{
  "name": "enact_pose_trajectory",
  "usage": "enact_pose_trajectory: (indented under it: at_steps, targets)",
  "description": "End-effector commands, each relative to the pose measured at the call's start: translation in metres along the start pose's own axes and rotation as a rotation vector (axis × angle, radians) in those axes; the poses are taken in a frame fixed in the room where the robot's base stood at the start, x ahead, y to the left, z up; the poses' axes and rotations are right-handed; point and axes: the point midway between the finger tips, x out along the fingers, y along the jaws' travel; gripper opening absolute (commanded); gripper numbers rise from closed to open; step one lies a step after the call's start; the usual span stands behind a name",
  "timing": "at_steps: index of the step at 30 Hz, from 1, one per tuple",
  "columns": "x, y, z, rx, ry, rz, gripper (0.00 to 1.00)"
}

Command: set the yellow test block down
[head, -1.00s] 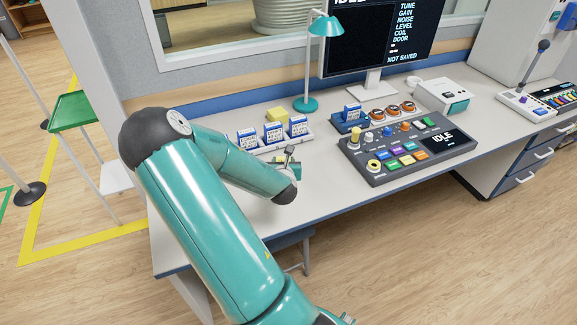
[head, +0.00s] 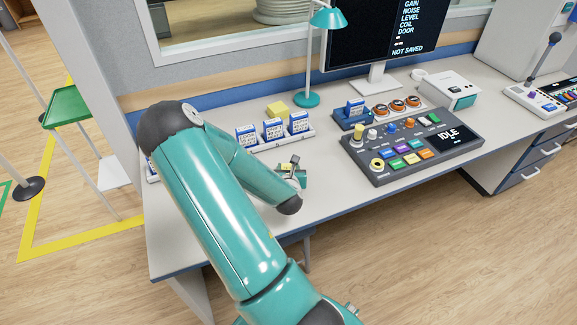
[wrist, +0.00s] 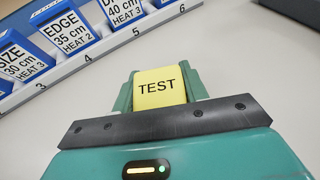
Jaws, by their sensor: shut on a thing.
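The yellow block marked TEST (wrist: 157,88) is between the teal fingers of my gripper (wrist: 160,90) in the wrist view, which are shut on it. Its label faces the camera and reads upright. In the head view my gripper (head: 291,170) is low over the white desk (head: 335,192), in front of the card rack and left of the control console. There the block is too small to make out clearly. I cannot tell whether its underside touches the desk.
A white rack (wrist: 88,62) of blue-and-white cards with numbered slots lies beyond the gripper. A plain yellow cube (head: 278,112) stands behind it. The console (head: 412,145) is to the right, and a teal lamp (head: 309,97) stands behind. Bare desk lies around the gripper.

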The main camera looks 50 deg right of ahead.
Motion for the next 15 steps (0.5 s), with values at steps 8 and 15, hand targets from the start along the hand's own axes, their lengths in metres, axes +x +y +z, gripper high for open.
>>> enact_pose_trajectory:
  at_steps: [8,15]
  targets:
    - [-0.0019,0.0004,-0.0025,-0.001,0.000,0.002,0.18]
    - [-0.0012,0.0001,-0.0046,-0.001,0.001,0.002,0.65]
